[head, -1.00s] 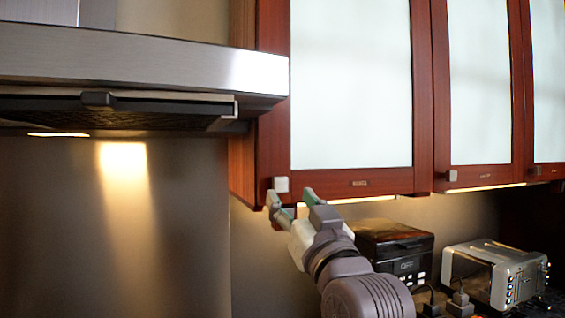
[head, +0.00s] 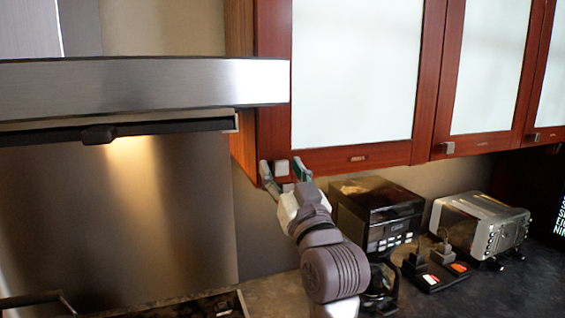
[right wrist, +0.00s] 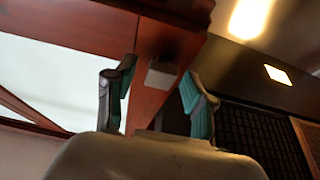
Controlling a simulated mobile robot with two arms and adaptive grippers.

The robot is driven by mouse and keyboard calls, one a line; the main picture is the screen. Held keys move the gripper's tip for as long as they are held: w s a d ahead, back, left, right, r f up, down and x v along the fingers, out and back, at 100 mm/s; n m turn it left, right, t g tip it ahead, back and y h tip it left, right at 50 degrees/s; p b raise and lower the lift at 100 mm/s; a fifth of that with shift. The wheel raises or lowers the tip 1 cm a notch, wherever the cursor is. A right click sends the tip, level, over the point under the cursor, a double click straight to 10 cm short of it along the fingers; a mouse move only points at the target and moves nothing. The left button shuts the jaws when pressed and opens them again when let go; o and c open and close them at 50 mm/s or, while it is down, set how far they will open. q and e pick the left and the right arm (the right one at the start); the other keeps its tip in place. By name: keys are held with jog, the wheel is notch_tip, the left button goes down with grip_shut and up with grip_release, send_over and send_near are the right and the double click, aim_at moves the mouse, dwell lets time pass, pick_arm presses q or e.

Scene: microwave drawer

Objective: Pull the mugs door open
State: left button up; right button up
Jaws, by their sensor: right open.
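The left cabinet door (head: 348,70) has a red wood frame and a frosted pane, and it is shut. A small label (head: 357,158) sits on its lower rail, too small to read surely. Its square grey knob (head: 282,167) is at the lower left corner. My right gripper (head: 281,173) is open, with one green-padded finger on each side of the knob. The right wrist view shows the knob (right wrist: 161,74) between the two spread fingers (right wrist: 157,84), with gaps beside it. My left gripper is not in view.
A steel range hood (head: 145,82) juts out left of the door, close to my gripper. More frosted doors (head: 493,65) are to the right. A black coffee machine (head: 378,210) and a silver toaster (head: 478,225) stand on the counter below.

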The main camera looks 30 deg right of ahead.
jog(key=shift+r, duration=0.1)
grip_shut()
dwell(0.5)
